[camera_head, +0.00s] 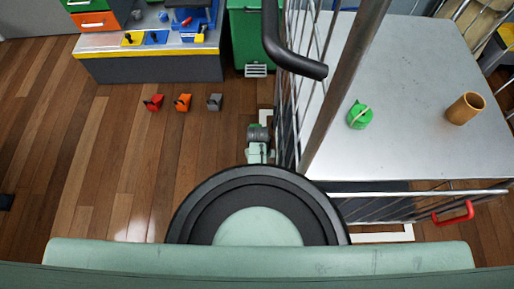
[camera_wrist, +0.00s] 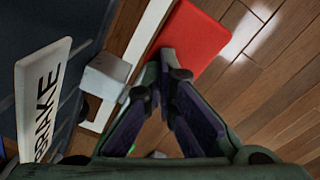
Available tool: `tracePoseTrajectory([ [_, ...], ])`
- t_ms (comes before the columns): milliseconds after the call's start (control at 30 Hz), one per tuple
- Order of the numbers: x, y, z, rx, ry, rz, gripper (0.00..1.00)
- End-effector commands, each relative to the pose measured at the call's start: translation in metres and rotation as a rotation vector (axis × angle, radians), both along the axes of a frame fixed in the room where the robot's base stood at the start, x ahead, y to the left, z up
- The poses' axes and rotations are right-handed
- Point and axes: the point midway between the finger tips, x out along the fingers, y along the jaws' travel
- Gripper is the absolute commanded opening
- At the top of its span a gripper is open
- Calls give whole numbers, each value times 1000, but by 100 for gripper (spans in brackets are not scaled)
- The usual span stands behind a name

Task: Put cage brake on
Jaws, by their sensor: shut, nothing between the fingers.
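In the wrist view a flat red pedal-like plate (camera_wrist: 194,38) sticks out low beside the cage, over the wood floor. A white plate marked BRAKE (camera_wrist: 42,98) stands at the left on the dark cage side. My gripper (camera_wrist: 171,72) is shut and empty, its tips at the near end of the red plate in the picture. I cannot tell whether they touch it. In the head view the wire cage (camera_head: 308,60) stands at the right, and part of my arm shows along its left side. My fingertips and the red plate are hidden there.
A grey block (camera_wrist: 105,76) sits close left of my fingers. The cage's grey top holds a green pot (camera_head: 360,115) and a brown cup (camera_head: 465,108). A red handle (camera_head: 453,213) is on the cage's near side. Small red, orange and grey blocks lie on open floor left.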

Motion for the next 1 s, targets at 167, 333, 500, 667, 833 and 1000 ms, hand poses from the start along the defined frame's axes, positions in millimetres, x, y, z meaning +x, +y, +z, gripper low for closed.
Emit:
tracePoseTrajectory([
  [167, 0, 0, -4, 1, -1, 0, 0],
  [333, 0, 0, -6, 0, -1, 0, 0],
  [500, 0, 0, -8, 0, -1, 0, 0],
  [667, 0, 0, -11, 0, -1, 0, 0],
  [833, 0, 0, -9, 0, -1, 0, 0],
  [1000, 0, 0, 2, 0, -1, 0, 0],
])
